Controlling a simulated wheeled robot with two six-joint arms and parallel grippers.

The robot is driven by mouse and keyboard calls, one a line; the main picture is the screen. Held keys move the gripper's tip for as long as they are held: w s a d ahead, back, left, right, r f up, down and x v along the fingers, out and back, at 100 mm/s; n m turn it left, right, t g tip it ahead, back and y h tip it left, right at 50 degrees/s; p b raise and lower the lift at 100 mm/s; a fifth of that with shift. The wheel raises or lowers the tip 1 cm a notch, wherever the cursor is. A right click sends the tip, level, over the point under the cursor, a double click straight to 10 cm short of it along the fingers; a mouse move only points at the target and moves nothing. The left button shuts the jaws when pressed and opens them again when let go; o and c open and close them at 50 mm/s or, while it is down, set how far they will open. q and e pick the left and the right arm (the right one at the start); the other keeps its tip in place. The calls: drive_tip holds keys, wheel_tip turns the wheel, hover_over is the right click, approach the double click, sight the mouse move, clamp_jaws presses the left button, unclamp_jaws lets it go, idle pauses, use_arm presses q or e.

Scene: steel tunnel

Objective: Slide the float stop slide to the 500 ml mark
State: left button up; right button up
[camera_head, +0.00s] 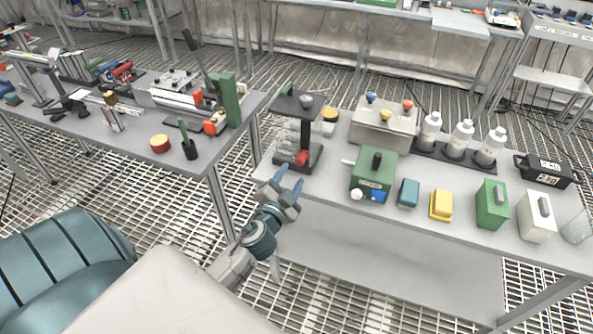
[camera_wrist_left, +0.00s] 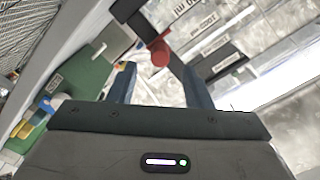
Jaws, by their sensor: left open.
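The float stop slide shows a red knob (camera_head: 302,158) low on a dark stand (camera_head: 316,156) with a clear vessel, at the left end of the right bench. In the left wrist view the red knob (camera_wrist_left: 160,54) sits on a dark bar, just beyond and between my fingertips, not clasped. A large marking (camera_wrist_left: 190,10) reading about 1000 ml shows upside down on the clear vessel; smaller labels near it are too blurred to read. My left gripper (camera_head: 285,187) is open and empty, just in front of the stand at the bench edge. My right gripper is not in view.
Right of the stand are a green box (camera_head: 373,178) with a black knob, a teal block (camera_head: 408,193), a yellow block (camera_head: 441,205) and a steel box (camera_head: 382,132). White bottles (camera_head: 460,139) stand behind. The left bench (camera_head: 215,150) is crowded; a gap separates the benches.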

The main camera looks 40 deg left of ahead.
use_arm(q)
drive_tip(key=shift+b+v, duration=0.45)
drive_tip(key=shift+v, duration=1.5)
drive_tip(key=shift+f, duration=0.1)
drive_tip(key=s+a+f+n+g, duration=0.1)
drive_tip(key=s+f+g, duration=0.2)
drive_tip(key=f, duration=0.9)
drive_tip(key=s+f+g+h, duration=0.1)
drive_tip(key=s+f+g, duration=0.1)
drive_tip(key=f, duration=0.9)
drive_tip(key=s+a+f+n+g, duration=0.1)
drive_tip(key=s+f+g, duration=0.2)
drive_tip(key=f, duration=0.9)
drive_tip(key=s+d+f+n+g+h, duration=0.1)
drive_tip(key=s+f+g, duration=0.3)
drive_tip(key=s+f, duration=0.8)
drive_tip(key=s+d+f+n+g+h, duration=0.1)
drive_tip(key=s+d+f+n+g, duration=0.1)
drive_tip(key=s+f, duration=0.9)
drive_tip(key=s+d+g, duration=0.1)
drive_tip(key=s+g, duration=0.1)
drive_tip(key=s, duration=0.6)
drive_tip(key=shift+d+f+n+h, duration=0.3)
drive_tip(key=shift+f+n, duration=0.05)
drive_tip(key=shift+n, duration=0.05)
